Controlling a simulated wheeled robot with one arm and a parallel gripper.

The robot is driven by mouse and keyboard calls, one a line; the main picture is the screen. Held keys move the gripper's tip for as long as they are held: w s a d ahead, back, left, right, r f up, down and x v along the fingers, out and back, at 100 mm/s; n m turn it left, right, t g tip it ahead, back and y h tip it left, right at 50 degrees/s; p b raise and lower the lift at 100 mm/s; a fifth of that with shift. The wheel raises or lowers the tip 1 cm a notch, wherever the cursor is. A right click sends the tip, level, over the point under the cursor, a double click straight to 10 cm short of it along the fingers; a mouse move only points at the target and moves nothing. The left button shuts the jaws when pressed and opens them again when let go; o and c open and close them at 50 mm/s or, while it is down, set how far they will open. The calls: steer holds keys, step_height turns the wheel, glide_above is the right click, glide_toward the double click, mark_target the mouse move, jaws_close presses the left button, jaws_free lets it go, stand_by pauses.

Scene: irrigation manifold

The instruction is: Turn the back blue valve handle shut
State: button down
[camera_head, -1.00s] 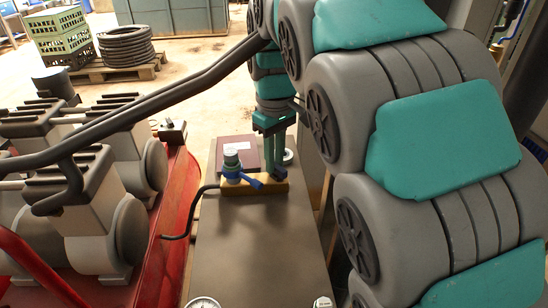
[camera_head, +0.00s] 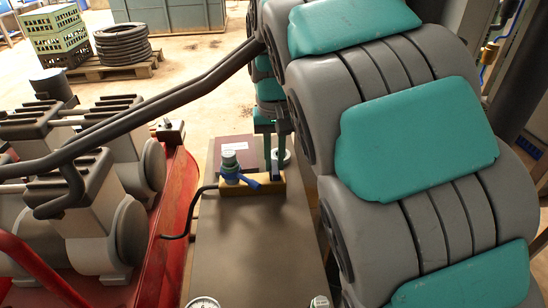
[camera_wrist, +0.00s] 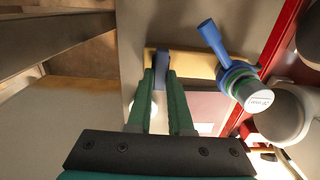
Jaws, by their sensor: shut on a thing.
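A brass manifold block (camera_head: 222,189) lies across the grey bench top, and it shows in the wrist view (camera_wrist: 195,66). A blue valve handle (camera_wrist: 161,66) stands between the fingertips of my gripper (camera_wrist: 161,76) at one end of the block. The fingers are shut on it. In the head view my gripper (camera_head: 275,172) points down at the block's right end and hides most of this handle. Another blue handle (camera_head: 249,183), under a grey-green round cap (camera_head: 229,160), sits to the left, clear of my fingers. It slants out from its cap in the wrist view (camera_wrist: 212,40).
A dark red plate (camera_head: 236,148) and a pale round part (camera_head: 282,157) lie behind the block. A black hose (camera_head: 191,212) leaves its left end. A red machine frame (camera_head: 178,190) borders the bench on the left.

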mark_target(274, 164)
stand_by(0.4)
steer(key=c, duration=0.8)
jaws_free()
step_height(274, 164, up, 6)
steer(key=shift+w, duration=0.1)
steer(key=shift+r, duration=0.9)
